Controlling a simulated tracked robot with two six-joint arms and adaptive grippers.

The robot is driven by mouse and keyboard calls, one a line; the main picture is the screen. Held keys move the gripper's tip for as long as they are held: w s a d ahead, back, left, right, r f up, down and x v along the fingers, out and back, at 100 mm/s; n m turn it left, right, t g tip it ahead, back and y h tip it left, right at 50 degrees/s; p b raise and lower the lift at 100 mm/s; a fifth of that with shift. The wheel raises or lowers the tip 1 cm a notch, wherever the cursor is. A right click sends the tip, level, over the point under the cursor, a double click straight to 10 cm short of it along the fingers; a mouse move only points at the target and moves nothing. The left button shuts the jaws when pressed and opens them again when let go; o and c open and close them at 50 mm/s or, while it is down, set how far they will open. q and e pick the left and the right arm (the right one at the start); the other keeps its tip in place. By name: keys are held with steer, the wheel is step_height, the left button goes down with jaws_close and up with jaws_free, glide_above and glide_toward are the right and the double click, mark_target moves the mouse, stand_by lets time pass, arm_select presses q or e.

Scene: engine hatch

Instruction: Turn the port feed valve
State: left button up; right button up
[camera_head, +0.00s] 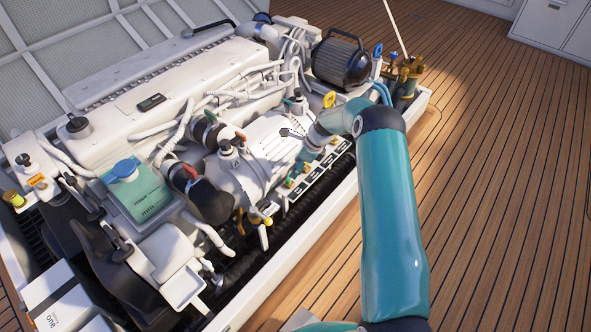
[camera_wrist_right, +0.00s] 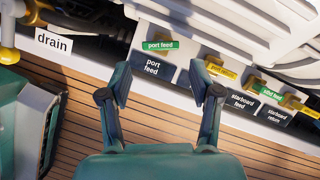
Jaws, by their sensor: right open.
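The port feed valve has a green lever handle (camera_wrist_right: 160,44) marked "port feed", lying crosswise above a dark plate (camera_wrist_right: 152,66) with the same words. My right gripper (camera_wrist_right: 162,82) is open and empty. In the wrist view its two dark fingers stand apart on either side of the port feed plate, short of the handle in the picture. Whether a finger touches anything I cannot tell. In the head view my right gripper (camera_head: 308,155) is over the valve row at the engine's near side, small and partly hidden by its own wrist. My left gripper is not in view.
Right of the port feed handle are a yellow handle (camera_wrist_right: 220,70) and a green starboard feed handle (camera_wrist_right: 265,90), close together. A white drain label (camera_wrist_right: 53,44) is at the left. The engine (camera_head: 160,75) fills the hatch; wooden deck (camera_head: 490,180) lies right.

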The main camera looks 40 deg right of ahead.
mark_target(290, 182)
steer(key=w+a+r+n+t+y, duration=0.1)
steer(key=a+r+n+t+y, duration=0.1)
steer(key=a+r+t+y, duration=0.3)
steer(key=a+r+n+t+y+p, duration=0.15)
steer(key=a+y, duration=0.25)
steer(key=a, duration=0.4)
steer(key=w+a+r+n+t+y+b, duration=0.1)
steer(key=a+r+n+t+y, duration=0.1)
steer(key=a+r+t+y, duration=0.3)
steer(key=s+d+f+m+t+h+p, duration=0.15)
steer(key=d+f+m+t+h, duration=0.3)
steer(key=h, duration=0.55)
steer(key=s+d+f+m+t+h+p, duration=0.1)
steer(key=s+d+f+m+t+h, duration=0.15)
steer(key=d+m+h, duration=0.4)
steer(key=s+a+f+m+g+h+p, duration=0.25)
steer(key=s+f+m+g+h, duration=0.45)
steer(key=s+f, duration=0.55)
steer(key=shift+n+t+h, duration=0.25)
steer(key=shift+n+h, duration=0.2)
steer(key=shift+n, duration=0.1)
steer(key=b+x, duration=0.2)
steer(key=x, duration=0.4)
steer(key=b+x, duration=0.2)
steer(key=x, duration=0.4)
steer(key=a+b+x, duration=0.1)
steer(key=x, duration=0.4)
steer(key=shift+w+d+f+b, duration=0.25)
steer(key=shift+w+f+b, duration=0.15)
steer(key=shift+w, duration=0.2)
